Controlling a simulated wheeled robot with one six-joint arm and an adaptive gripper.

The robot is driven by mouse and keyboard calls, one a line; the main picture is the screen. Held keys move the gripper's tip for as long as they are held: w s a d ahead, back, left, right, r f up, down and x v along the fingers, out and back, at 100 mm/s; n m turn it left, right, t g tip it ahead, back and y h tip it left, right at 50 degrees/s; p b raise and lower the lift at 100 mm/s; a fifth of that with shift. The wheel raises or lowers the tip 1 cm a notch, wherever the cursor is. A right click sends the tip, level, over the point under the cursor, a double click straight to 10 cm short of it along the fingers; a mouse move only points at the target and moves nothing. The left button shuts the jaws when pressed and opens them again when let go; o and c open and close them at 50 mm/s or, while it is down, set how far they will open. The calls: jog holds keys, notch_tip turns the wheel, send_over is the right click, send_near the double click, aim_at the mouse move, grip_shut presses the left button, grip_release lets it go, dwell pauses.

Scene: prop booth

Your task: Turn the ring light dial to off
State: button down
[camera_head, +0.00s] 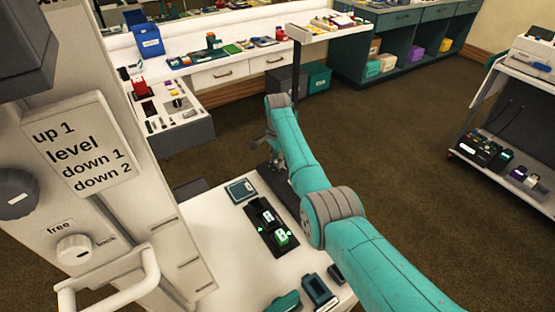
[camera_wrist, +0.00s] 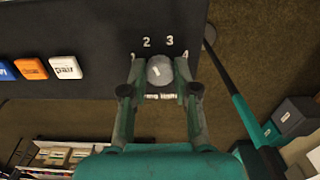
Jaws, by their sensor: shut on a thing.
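The ring light dial (camera_wrist: 160,69) is a round grey knob with a small pale mark on its face. It sits on a dark panel (camera_wrist: 95,25) in the wrist view. The numbers 1, 2, 3 and 4 curve around its top side, and the label below it is partly covered by my fingers. My gripper (camera_wrist: 160,80) has one finger on each side of the dial and is shut on it. An off mark cannot be made out. In the head view my teal arm reaches away from me, and the dial cannot be made out there.
Blue, orange and white buttons (camera_wrist: 65,67) line the panel left of the dial. In the head view, a white cabinet with a free/lock knob (camera_head: 74,248) stands close at left. A low white table (camera_head: 225,230) holds small devices. A cart (camera_head: 510,175) stands right; brown floor between is clear.

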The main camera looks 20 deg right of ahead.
jog(key=n, duration=0.8)
jog(key=shift+n, duration=0.4)
jog(key=n, duration=0.8)
jog(key=shift+n, duration=0.3)
jog(key=c, duration=0.9)
grip_release()
jog(key=shift+o, duration=0.2)
